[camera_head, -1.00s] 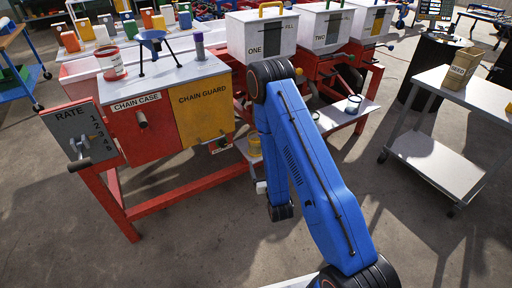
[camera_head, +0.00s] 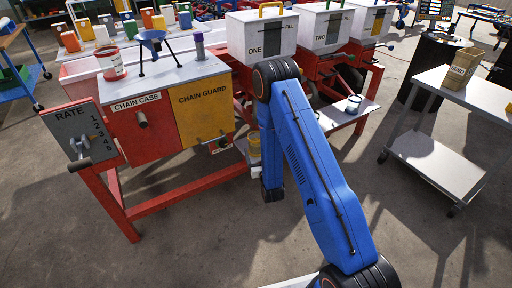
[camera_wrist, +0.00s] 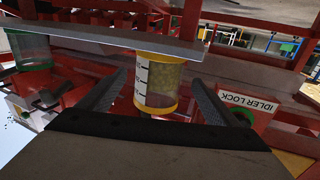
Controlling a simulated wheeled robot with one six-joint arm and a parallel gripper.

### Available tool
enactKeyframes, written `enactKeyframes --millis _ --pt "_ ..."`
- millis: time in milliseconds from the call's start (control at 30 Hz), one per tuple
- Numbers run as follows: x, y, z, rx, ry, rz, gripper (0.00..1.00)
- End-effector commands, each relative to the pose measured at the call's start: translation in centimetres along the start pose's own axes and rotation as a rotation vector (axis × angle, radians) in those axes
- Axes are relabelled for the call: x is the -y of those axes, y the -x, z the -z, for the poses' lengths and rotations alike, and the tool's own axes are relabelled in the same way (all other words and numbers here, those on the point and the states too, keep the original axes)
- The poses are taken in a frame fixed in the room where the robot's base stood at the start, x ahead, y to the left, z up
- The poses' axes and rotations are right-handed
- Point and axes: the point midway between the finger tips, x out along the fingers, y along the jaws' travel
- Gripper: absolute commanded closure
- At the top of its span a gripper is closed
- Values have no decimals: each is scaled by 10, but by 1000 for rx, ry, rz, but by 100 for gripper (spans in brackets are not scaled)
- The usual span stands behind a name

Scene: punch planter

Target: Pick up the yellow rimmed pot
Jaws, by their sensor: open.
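The yellow rimmed pot (camera_wrist: 158,82) is a clear container with pale contents, a scale strip and yellow bands. The wrist view is upside down, and the pot stands on a grey shelf (camera_wrist: 100,36). My gripper (camera_wrist: 160,88) is open, with one dark finger on each side of the pot and visible gaps between. I cannot tell how deep the pot sits between the fingers. In the head view the pot (camera_head: 254,144) shows at the shelf's left end, partly hidden by my blue arm. My gripper is mostly hidden there.
A green rimmed pot (camera_wrist: 30,50) stands on the same shelf in the wrist view. An idler lock label (camera_wrist: 248,103) is beside the right finger. The red planter frame (camera_head: 180,193) and chain guard (camera_head: 205,108) are close by. A white cart (camera_head: 440,165) stands right; floor between is clear.

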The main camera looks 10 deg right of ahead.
Motion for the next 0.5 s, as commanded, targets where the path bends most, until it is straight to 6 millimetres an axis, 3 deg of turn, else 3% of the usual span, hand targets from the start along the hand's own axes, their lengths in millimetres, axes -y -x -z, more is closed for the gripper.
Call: enactKeyframes --millis 233,500 --pt "0 -15 0 -1 0 0 16" --pt "-1 -50 0 -1 1 0 16"
